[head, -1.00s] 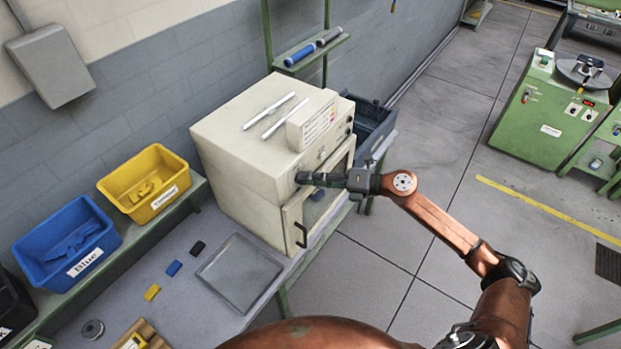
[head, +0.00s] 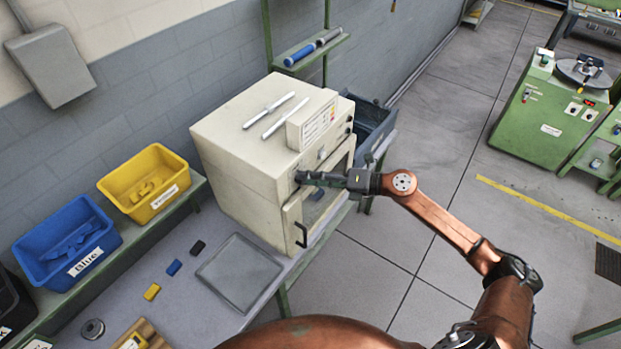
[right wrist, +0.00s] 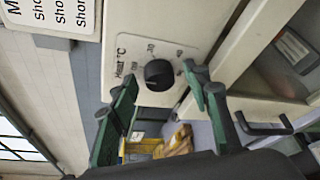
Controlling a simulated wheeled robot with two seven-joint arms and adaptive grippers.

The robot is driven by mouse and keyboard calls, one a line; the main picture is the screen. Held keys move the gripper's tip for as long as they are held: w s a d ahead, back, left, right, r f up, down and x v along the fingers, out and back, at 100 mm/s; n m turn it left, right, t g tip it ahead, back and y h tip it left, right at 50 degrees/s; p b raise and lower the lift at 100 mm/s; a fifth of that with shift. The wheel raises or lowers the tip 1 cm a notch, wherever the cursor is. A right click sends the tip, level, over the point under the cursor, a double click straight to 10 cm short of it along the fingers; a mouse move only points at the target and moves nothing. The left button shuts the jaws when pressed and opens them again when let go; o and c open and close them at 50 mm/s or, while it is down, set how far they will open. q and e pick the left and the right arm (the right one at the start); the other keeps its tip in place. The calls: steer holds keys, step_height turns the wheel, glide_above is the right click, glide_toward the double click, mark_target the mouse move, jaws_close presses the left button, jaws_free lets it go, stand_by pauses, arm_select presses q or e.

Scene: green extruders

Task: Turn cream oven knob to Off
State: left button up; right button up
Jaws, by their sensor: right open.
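The cream oven (head: 235,135) stands on the bench against the wall. Its black knob (right wrist: 159,74) sits on a cream panel with a printed dial scale marked °C in the right wrist view. My right gripper (head: 302,178) is at the oven's front. In the right wrist view its green fingers (right wrist: 160,90) are apart, one on each side of the knob, with gaps between them and it. I cannot tell whether the fingertips reach the knob's depth. In the head view the gripper hides the knob. My left gripper is not in view.
The oven door's black handle (head: 302,235) is below the gripper. A grey tray (head: 262,302), small blocks, a yellow bin (head: 125,198) and a blue bin (head: 30,262) are at the left. Two pale rods (head: 279,116) lie on the oven top. Open floor is to the right.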

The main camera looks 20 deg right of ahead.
steer(key=v, duration=1.2)
stand_by(0.3)
